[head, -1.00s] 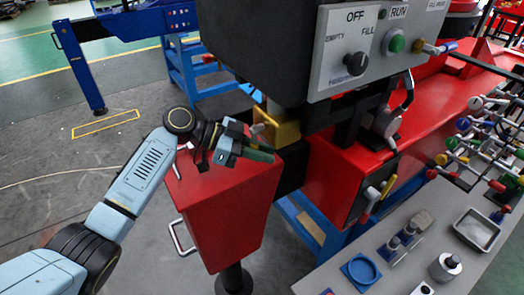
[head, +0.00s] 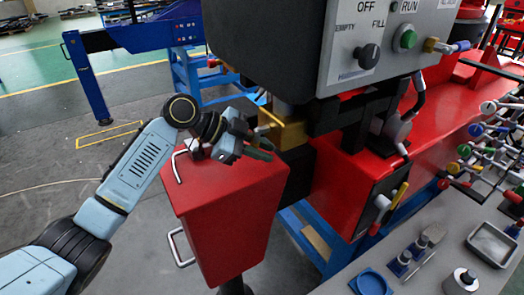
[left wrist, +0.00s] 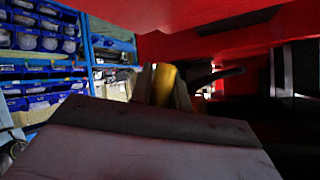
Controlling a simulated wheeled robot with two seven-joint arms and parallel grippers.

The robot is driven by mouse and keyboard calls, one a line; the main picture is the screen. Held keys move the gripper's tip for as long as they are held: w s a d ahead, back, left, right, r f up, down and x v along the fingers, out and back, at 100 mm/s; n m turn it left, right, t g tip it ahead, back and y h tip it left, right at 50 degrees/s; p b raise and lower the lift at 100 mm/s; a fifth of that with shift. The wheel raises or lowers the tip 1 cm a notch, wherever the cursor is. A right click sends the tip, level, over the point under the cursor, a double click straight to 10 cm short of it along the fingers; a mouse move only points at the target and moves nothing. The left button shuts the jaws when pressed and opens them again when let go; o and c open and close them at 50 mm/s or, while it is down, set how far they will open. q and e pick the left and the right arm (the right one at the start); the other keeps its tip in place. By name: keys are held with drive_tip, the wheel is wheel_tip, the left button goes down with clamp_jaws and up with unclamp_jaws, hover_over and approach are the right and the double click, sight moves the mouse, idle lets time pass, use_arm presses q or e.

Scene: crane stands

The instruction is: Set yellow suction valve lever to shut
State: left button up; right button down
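A yellow-handled lever (head: 399,196) slants up on the side of the red housing right of centre in the head view. A yellow block-like fitting (head: 284,128) sits under the dark cabinet, nearer my gripper; I cannot tell which yellow part is the suction valve. My left gripper (head: 263,150) is above the red box, just left of and below this yellow fitting. Its fingers look apart with nothing held; contact is unclear. The left wrist view is dark and shows a yellow cylindrical part (left wrist: 164,84) ahead, partly covered. My right gripper is not in view.
The red box (head: 228,205) stands under my left forearm's end. The dark control cabinet (head: 268,45) overhangs the fitting. A grey bench (head: 440,262) with a blue dish (head: 371,282) and a metal tray (head: 491,244) is at lower right. Open floor (head: 70,140) lies left.

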use_arm(q)
drive_tip(key=o, duration=0.5)
drive_tip(key=shift+c, duration=0.2)
drive_tip(key=shift+r, duration=0.1)
drive_tip(key=shift+r, duration=0.1)
